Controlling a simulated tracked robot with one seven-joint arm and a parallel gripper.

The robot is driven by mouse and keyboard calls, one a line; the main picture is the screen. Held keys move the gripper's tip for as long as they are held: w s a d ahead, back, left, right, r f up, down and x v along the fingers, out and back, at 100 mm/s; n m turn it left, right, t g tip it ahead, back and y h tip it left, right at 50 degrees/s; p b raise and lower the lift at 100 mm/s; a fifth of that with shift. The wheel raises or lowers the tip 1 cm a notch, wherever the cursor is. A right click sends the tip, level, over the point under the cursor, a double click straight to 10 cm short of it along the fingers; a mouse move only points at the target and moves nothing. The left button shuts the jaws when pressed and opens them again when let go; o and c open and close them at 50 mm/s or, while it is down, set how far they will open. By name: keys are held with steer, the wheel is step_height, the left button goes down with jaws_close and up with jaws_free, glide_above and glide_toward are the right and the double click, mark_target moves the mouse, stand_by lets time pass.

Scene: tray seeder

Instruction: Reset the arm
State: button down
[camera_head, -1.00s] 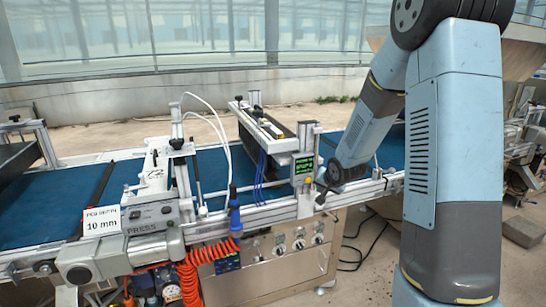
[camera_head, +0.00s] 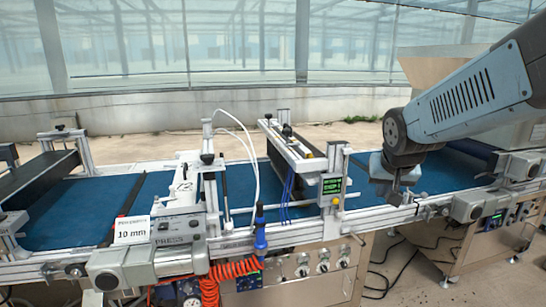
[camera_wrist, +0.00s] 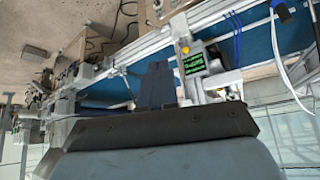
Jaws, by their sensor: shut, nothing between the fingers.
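My arm (camera_head: 470,98) reaches in from the right edge of the head view. My gripper (camera_head: 393,197) hangs at its end, pointing down over the right part of the blue conveyor belt, near the front rail. In the wrist view my gripper's dark fingers (camera_wrist: 157,84) are together, with nothing held between them. Whether the gripper touches the belt or rail is unclear.
The tray seeder has a blue belt (camera_head: 242,186), a display (camera_head: 331,186) just left of my gripper, and a white press unit (camera_head: 178,215) further left. A motor unit (camera_head: 468,207) stands right of it. Red coiled hose (camera_head: 232,268) hangs in front.

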steer(key=s+a+r+n+g+y, duration=0.1)
steer(key=s+a+r+n, duration=0.1)
steer(key=s, duration=1.3)
steer(key=shift+r, duration=0.7)
